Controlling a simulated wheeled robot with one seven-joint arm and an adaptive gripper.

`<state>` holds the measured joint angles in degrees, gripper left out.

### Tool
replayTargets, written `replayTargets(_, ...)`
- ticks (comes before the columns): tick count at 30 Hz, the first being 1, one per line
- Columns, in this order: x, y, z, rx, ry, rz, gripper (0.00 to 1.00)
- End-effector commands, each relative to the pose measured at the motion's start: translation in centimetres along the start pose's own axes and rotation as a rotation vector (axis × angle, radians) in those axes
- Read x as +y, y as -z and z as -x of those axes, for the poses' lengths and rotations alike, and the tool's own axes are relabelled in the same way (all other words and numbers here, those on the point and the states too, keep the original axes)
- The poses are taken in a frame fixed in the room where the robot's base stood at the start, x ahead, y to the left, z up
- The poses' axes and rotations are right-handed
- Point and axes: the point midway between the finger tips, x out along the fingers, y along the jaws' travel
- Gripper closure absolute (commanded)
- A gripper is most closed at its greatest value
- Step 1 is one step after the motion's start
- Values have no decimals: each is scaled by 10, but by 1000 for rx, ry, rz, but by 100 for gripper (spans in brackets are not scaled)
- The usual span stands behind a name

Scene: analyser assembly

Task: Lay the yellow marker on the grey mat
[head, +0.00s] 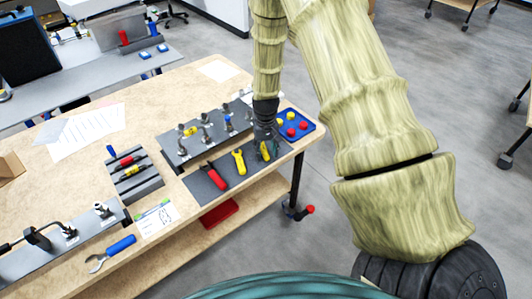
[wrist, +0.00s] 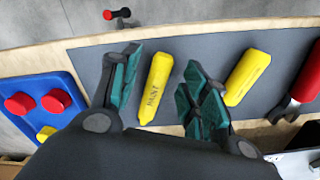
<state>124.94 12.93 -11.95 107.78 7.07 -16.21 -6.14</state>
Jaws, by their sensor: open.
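The yellow marker (wrist: 154,90), with dark lettering on its side, lies on the grey mat (wrist: 213,47) near one end of it. In the head view the marker (head: 264,152) is partly hidden by my gripper (head: 264,144). In the wrist view my gripper (wrist: 160,62) is open, with one teal-padded finger on each side of the marker. A gap shows between the marker and each finger. The grey mat (head: 198,184) lies along the table edge in the head view.
A yellow-handled item (wrist: 247,77) and a red-handled tool (wrist: 308,75) lie on the mat to the right in the wrist view. A blue tray (wrist: 38,84) with red and yellow knobs is to the left. A grey rack (head: 180,152) with fittings stands behind the mat.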

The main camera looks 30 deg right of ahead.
Motion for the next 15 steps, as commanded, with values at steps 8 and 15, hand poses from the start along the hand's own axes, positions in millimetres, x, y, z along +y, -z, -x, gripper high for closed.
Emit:
replayTargets(8, -1, 0, 45, 2, 1, 0, 55)
replayTargets(15, 0, 0, 82, 2, 0, 0, 55)
